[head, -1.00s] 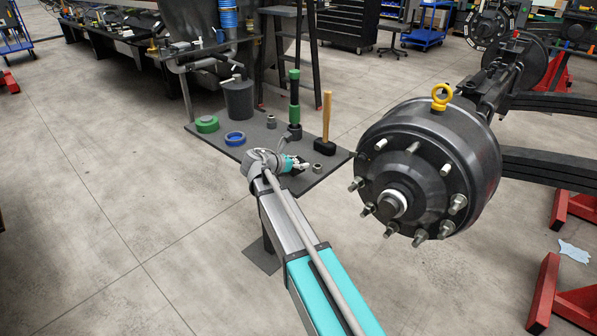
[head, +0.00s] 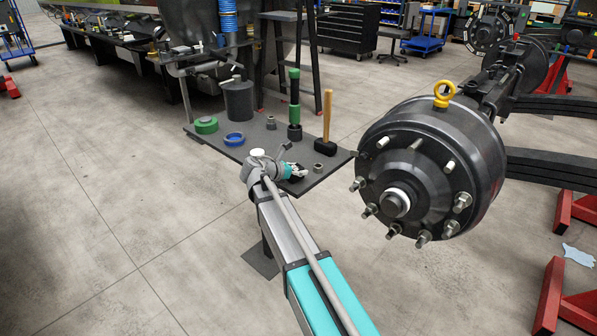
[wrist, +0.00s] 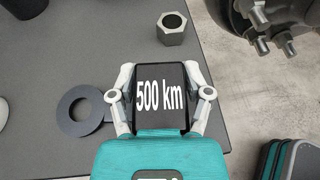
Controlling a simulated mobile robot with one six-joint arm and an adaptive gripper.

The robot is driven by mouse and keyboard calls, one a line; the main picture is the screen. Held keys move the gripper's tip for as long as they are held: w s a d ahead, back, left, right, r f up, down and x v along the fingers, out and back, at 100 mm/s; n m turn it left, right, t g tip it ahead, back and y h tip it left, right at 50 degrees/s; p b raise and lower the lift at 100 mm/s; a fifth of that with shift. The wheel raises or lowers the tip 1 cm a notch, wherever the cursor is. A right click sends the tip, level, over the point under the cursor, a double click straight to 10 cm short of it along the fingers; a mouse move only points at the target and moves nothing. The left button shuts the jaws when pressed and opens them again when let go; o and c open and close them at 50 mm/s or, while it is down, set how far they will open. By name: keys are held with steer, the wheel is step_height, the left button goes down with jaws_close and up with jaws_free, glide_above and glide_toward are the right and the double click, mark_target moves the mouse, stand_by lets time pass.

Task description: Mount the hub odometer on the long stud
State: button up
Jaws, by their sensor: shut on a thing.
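My gripper (wrist: 161,82) is shut on the hub odometer (wrist: 160,104), a dark block lettered "500 km", held between both fingers in the wrist view. In the head view my gripper (head: 284,170) is over the near right part of the dark bench top, and the odometer there is small and partly hidden. The black wheel hub (head: 428,165) stands to the right, apart from the gripper. Several studs ring its face, some with nuts; one pale-tipped stud (head: 448,167) sits at the upper right. I cannot tell which stud is the long one.
The bench top (head: 221,133) holds a green ring (head: 205,125), a blue ring (head: 235,139), a mallet (head: 327,125) and a green-handled tool (head: 294,105). The wrist view shows a hex nut (wrist: 172,29) and a flat ring (wrist: 66,123). Red stands (head: 570,213) are at the right.

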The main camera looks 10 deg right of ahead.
steer(key=shift+f, duration=0.15)
steer(key=o, duration=1.3)
steer(key=shift+a, duration=0.1)
steer(key=p+v, duration=0.4)
steer(key=v, duration=0.9)
steer(key=shift+s+a, duration=0.2)
steer(key=shift+a, duration=0.1)
steer(key=shift+f, duration=0.1)
